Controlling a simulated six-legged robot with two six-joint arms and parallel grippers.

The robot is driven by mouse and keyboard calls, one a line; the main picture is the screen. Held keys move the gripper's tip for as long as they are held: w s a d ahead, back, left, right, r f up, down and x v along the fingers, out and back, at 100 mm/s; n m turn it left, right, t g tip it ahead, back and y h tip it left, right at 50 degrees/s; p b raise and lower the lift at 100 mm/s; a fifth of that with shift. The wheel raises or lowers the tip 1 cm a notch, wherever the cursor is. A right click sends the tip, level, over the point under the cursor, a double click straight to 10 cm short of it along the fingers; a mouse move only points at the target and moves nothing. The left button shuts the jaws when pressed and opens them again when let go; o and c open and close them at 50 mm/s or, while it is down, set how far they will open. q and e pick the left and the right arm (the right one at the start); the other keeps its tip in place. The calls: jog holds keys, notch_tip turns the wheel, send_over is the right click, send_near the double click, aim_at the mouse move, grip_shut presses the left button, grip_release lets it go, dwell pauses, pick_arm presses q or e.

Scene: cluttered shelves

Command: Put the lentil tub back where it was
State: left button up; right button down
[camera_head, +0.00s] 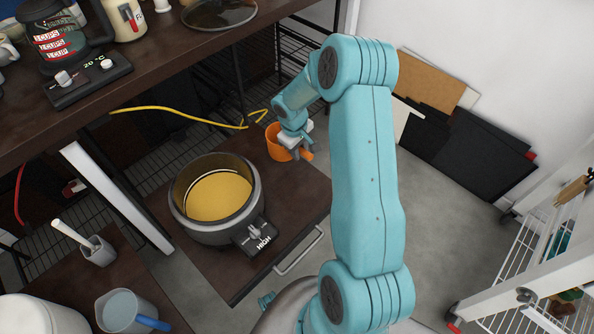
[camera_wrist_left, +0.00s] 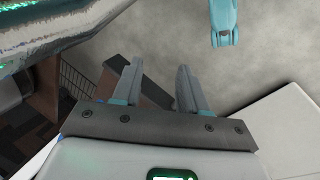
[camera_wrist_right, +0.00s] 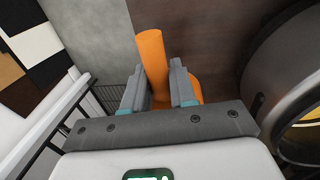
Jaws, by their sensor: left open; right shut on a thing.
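An orange tub (camera_head: 278,142) with a stick-like orange handle (camera_wrist_right: 152,55) is at the far right corner of the low brown pull-out shelf (camera_head: 288,200). My right gripper (camera_head: 298,146) is shut on the handle, which passes between its fingers in the right wrist view (camera_wrist_right: 158,80). The tub's body is partly hidden behind the fingers. I cannot tell whether it rests on the shelf or hangs just above it. Its contents and any label are not readable. My left gripper (camera_wrist_left: 158,80) is open and empty over the grey floor, seen only in its wrist view.
A slow cooker (camera_head: 222,237) with yellow contents stands on the pull-out shelf, left of the tub. A yellow cable (camera_head: 180,112) hangs behind. A dark upper shelf (camera_head: 175,65) overhangs at the back left. A white wire cart (camera_head: 540,270) stands at the right.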

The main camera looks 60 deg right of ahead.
notch_tip(320, 180, down, 10)
jog(key=shift+r+b, duration=0.15)
jog(key=shift+b, duration=0.8)
jog(key=shift+r, duration=0.15)
jog(key=c, duration=1.3)
grip_release()
jog(key=shift+f, duration=0.25)
jog(key=shift+c, duration=0.2)
jog(key=o, duration=0.4)
jog(key=shift+o, duration=0.2)
jog(key=shift+r, duration=0.1)
jog(key=shift+r, duration=0.15)
notch_tip(320, 180, up, 12)
jog(key=a+p, duration=0.2)
jog(key=shift+w+p, duration=0.2)
jog(key=shift+p, duration=0.15)
